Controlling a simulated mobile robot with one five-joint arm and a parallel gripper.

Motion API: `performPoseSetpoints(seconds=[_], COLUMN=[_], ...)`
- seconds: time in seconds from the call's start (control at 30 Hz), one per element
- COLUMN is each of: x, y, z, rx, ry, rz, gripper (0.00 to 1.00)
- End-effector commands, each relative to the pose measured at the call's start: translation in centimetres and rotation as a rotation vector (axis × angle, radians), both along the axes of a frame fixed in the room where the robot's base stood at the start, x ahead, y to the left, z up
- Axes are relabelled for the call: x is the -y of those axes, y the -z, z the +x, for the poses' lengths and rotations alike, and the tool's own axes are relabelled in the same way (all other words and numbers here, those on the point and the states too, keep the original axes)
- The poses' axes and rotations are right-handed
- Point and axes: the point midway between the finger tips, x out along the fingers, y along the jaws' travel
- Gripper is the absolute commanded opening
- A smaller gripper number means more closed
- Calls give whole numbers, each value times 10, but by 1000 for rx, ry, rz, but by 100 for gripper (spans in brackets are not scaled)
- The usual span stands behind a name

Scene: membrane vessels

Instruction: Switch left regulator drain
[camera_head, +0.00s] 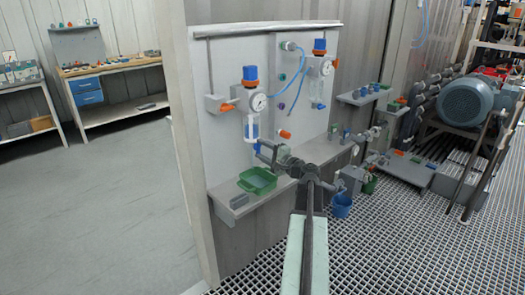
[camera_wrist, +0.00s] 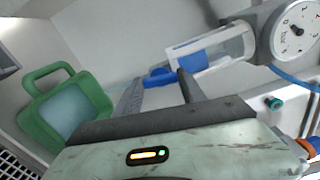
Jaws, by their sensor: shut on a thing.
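The left regulator has a round white gauge (camera_head: 258,102), an orange-and-blue knob (camera_head: 250,76) on top and a clear bowl (camera_head: 252,127) below. In the wrist view its gauge (camera_wrist: 296,30) and white-framed bowl (camera_wrist: 212,50) lie at the upper right. The blue drain (camera_wrist: 162,76) at the bowl's lower end sits between my fingertips. My gripper (camera_wrist: 160,82) is shut on it. In the head view my gripper (camera_head: 262,148) reaches up from the lower right to just under the bowl, and the drain is too small to make out clearly there.
A green tray (camera_head: 257,181) stands on the grey shelf (camera_head: 226,201) below the left regulator. It also shows in the wrist view (camera_wrist: 36,112). The right regulator (camera_head: 320,68) is on the same panel, joined by a blue hose. Open floor lies at left.

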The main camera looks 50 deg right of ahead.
Motion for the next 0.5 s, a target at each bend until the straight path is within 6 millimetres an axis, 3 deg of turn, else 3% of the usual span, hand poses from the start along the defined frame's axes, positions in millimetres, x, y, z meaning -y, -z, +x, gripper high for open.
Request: performPoseSetpoints(seconds=[0.03,0.07,0.13,0.5], x=[-1,-1,-1,-1], y=[1,1,1,1], z=[-1,-1,-1,-6], rx=[-4,-4,-4,-1], ry=[-2,-2,-2,1], rz=[-5,-5,-4,-1], gripper=[7,50,69,69])
